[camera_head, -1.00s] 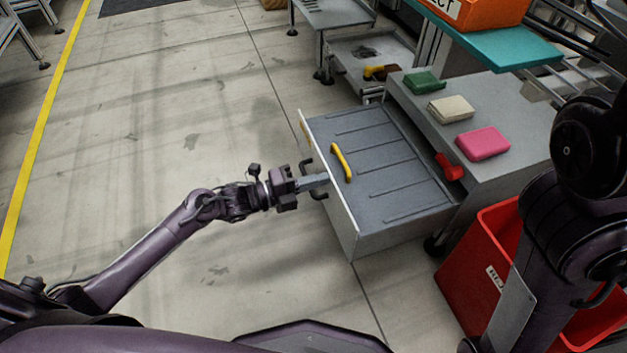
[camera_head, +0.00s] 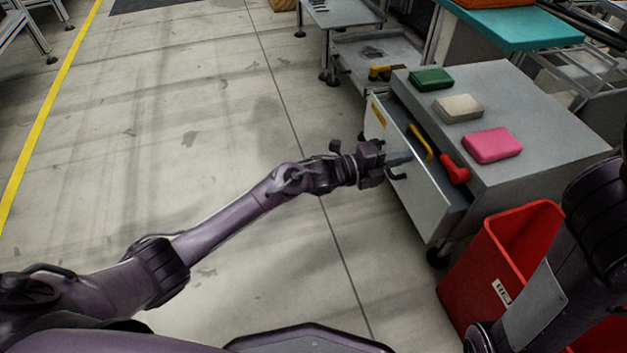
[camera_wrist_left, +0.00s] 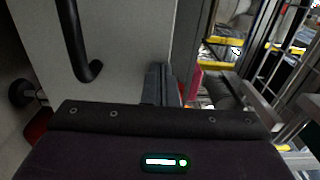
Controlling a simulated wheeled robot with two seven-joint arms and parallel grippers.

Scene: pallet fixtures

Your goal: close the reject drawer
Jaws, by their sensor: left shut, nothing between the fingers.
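A yellow handle-shaped item (camera_head: 420,143) shows behind the front panel, inside the drawer. My left gripper (camera_head: 405,157) is shut and empty, its tips at the front panel beside the dark handle; exact contact is hard to tell. In the left wrist view the drawer front (camera_wrist_left: 125,45) fills the upper left, with the dark handle (camera_wrist_left: 78,40) near the fingers. My right gripper is out of view.
Green (camera_head: 431,79), cream (camera_head: 458,108) and pink (camera_head: 492,145) blocks lie on the cabinet top (camera_head: 530,110). A red bin (camera_head: 510,255) stands at the right. Floor on the left is clear.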

